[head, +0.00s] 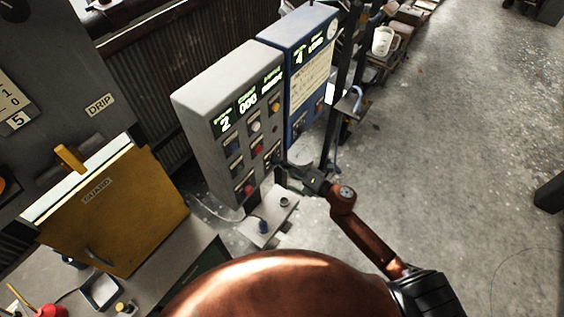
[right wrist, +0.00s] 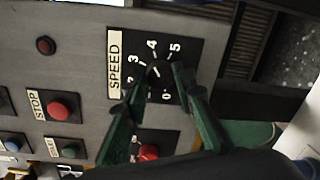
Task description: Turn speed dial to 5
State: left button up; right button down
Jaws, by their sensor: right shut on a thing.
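The speed dial (right wrist: 157,74) is a small black knob on a black plate marked 0 to 5, beside a SPEED label (right wrist: 115,63), in the right wrist view. My right gripper (right wrist: 160,79) has its two green fingers on either side of the knob and is shut on it. The fingers hide part of the knob and the lower numbers, and I cannot tell clearly which number its pointer meets. In the head view my right gripper (head: 286,168) is at the lower right edge of the grey control box (head: 192,108), whose green display (head: 226,123) reads 2. My left gripper is not in view.
A red STOP button (right wrist: 62,107) and another red button (right wrist: 149,152) sit near the dial. A blue box (head: 292,92) adjoins the grey one. A yellow guard panel (head: 125,215) stands at the left. Open floor (head: 440,150) lies to the right.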

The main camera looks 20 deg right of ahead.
jog(key=m+y+p, duration=0.1)
jog(key=m+p, duration=0.4)
jog(key=m, duration=0.5)
jog(key=shift+d+f+m, duration=0.1)
jog(key=shift+m, duration=0.2)
dwell(0.5)
jog(key=c, duration=1.6)
grip_release()
jog(key=v, duration=1.2)
